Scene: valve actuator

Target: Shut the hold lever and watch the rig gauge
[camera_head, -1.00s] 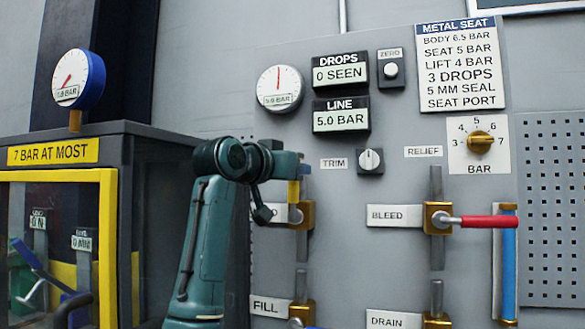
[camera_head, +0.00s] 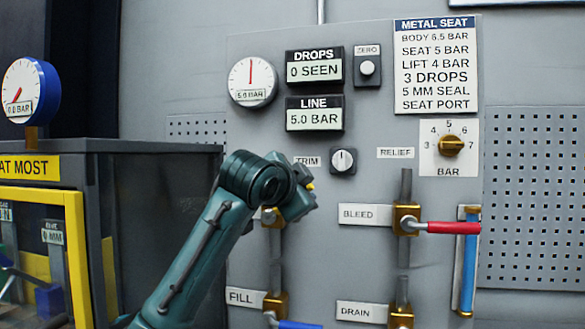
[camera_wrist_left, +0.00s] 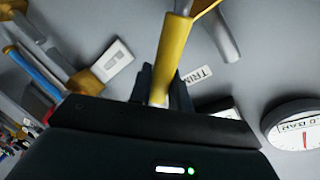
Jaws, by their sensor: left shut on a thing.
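My left gripper (camera_wrist_left: 162,92) is shut on the yellow lever (camera_wrist_left: 175,50) in the left wrist view. In the head view my left gripper (camera_head: 298,198) covers most of this lever, and a bit of yellow (camera_head: 310,187) shows up and right of its brass valve (camera_head: 271,216). The valve's label is hidden behind my arm, so I cannot read whether it says hold. The round panel gauge (camera_head: 252,82) reads 5.0 BAR with its needle straight up. A blue-cased gauge (camera_head: 24,92) at the far left appears to read 0.0 BAR. My right gripper is not in view.
Another blue lever (camera_head: 300,324) is at the fill valve. The DROPS display (camera_head: 314,71) reads 0 SEEN; the LINE display (camera_head: 314,117) reads 5.0 BAR. A yellow-framed cabinet (camera_head: 75,250) stands left.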

